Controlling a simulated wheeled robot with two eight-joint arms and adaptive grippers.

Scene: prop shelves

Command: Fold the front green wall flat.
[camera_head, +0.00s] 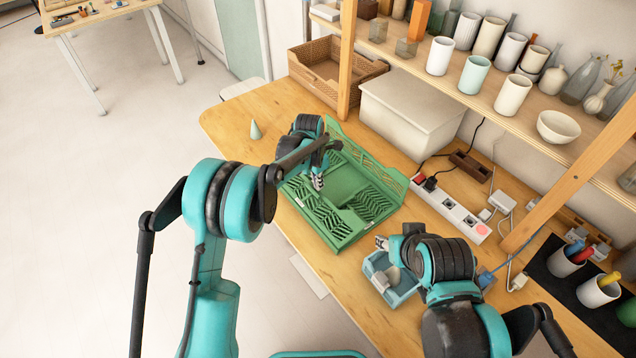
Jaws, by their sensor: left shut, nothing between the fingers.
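A green folding crate (343,182) sits on the wooden table. Its back wall (372,160) stands upright along the side towards the white box. A slatted front panel (318,217) and a slatted panel at the right end (371,205) appear to lie low over the crate floor; I cannot tell whether the front one is fully flat. My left gripper (318,183) is shut and empty, just above the crate near its front left. My arm hides part of the crate's left end. My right gripper (382,243) is over a small blue tray, clear of the crate; its fingers are too small to judge.
The blue tray (401,296) stands right of the crate. A white lidded box (404,112), a power strip (449,207) and a wicker basket (329,68) are behind. Shelf posts rise at the back. A small pale green cone (255,131) stands on the clear left table end.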

